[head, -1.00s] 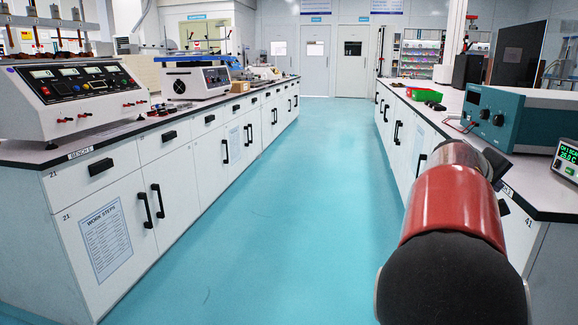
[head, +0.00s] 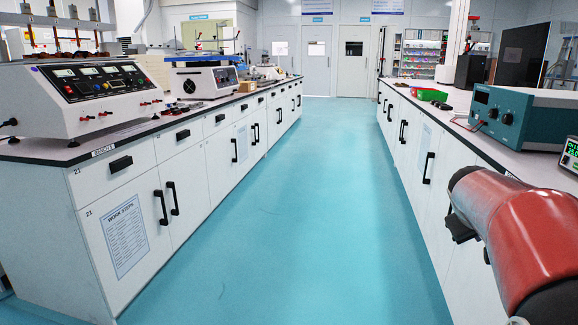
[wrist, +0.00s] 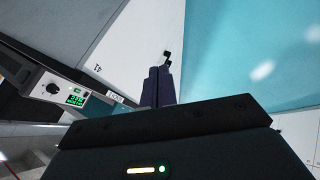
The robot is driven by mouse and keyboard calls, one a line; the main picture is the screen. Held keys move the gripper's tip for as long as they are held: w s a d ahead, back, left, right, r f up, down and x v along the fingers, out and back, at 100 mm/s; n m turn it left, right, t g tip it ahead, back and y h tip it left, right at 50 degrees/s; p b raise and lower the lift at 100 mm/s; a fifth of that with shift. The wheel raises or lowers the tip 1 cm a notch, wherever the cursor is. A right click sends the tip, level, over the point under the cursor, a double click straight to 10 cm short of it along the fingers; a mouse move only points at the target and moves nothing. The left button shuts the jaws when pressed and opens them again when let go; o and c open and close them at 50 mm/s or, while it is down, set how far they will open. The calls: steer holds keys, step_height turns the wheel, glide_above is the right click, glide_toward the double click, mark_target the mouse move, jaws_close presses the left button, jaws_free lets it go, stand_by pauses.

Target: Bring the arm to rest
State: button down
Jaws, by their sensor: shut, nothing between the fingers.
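My gripper (wrist: 158,86) shows in the wrist view. Its two dark fingers lie side by side, shut and empty, in front of a white cabinet face. My arm (head: 525,235), with a red shell, reaches in at the lower right of the head view, beside the right bench. In the head view I cannot clearly make out the fingers.
The right bench (head: 455,118) carries a teal instrument (head: 505,118), a green tray (head: 433,94) and a small meter with a green display (wrist: 72,95). The left bench (head: 105,215) carries a test console (head: 85,98). The blue aisle floor (head: 300,220) between them is clear.

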steer(key=s+a+f+y, duration=0.3)
steer(key=s+a+f, duration=0.1)
steer(key=s+a, duration=0.7)
steer(key=s+a+f+y, duration=0.4)
steer(key=s+a, duration=0.7)
steer(key=a, duration=0.4)
steer(key=shift+s+a+p, duration=0.25)
steer(key=shift+s+p, duration=0.05)
steer(key=shift+s, duration=0.1)
steer(key=shift+d, duration=0.15)
